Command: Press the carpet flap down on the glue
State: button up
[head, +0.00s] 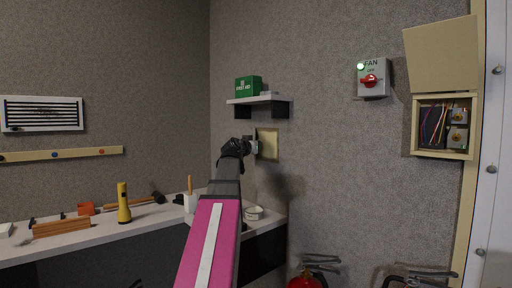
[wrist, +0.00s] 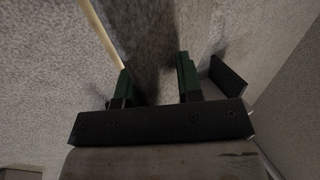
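A cream square patch (head: 269,144) shows on the grey carpeted right wall, below the small shelf; I cannot tell whether it is the glue. My gripper (head: 254,147) is in front of its left edge and hides part of it. In the wrist view my gripper (wrist: 156,80) has its two green fingers apart, with a darker carpet-like surface (wrist: 157,35) beyond the gap. A pale narrow strip (wrist: 100,32) runs along the left of that surface. I cannot make out the flap's outline for sure, nor whether the fingers touch it.
A shelf (head: 262,99) with a green first-aid box (head: 248,86) juts out just above my gripper. A fan switch (head: 372,78) and an open wiring box (head: 443,126) are on the right. Below are a cluttered worktop (head: 100,238) and a red extinguisher (head: 304,281).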

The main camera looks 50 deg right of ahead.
jog(key=v, duration=0.9)
jog(key=shift+a, duration=0.15)
